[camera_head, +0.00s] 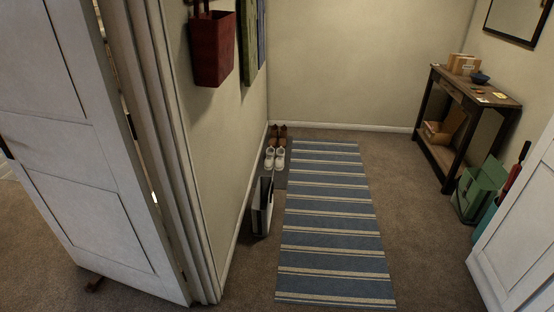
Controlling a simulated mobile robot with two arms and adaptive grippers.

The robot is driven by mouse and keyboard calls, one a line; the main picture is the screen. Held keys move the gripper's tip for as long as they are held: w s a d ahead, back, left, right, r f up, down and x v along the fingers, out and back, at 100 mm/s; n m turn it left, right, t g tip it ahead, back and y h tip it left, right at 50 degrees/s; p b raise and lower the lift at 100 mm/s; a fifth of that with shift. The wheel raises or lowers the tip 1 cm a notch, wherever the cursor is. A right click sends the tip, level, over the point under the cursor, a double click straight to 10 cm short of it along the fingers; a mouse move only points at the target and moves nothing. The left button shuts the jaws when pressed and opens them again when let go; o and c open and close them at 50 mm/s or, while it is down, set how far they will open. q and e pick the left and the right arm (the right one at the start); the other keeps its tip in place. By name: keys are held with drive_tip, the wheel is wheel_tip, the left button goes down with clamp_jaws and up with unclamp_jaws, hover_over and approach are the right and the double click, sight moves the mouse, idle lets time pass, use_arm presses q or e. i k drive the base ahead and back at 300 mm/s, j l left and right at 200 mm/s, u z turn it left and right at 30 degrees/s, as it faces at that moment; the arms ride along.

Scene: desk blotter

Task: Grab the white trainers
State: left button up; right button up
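The white trainers (274,158) stand side by side on a dark grey mat (281,180) along the left wall, well ahead of me. They look small at this distance. A pair of brown shoes (277,134) stands just behind them on the same strip. Neither of my grippers shows in the head view.
A white and dark upright object (262,206) stands in front of the mat by the left wall. A blue striped runner (331,216) lies clear down the middle. Doors flank me at left (84,194) and right (519,226). A wooden console table (472,106) and green bag (481,189) stand right.

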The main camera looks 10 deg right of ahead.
sight(279, 162)
drive_tip(key=i+l+z, duration=0.25)
drive_tip(key=i, duration=0.15)
drive_tip(key=i+z, duration=0.25)
drive_tip(key=i, duration=0.15)
drive_tip(key=i+z, duration=0.15)
drive_tip(key=i, duration=1.95)
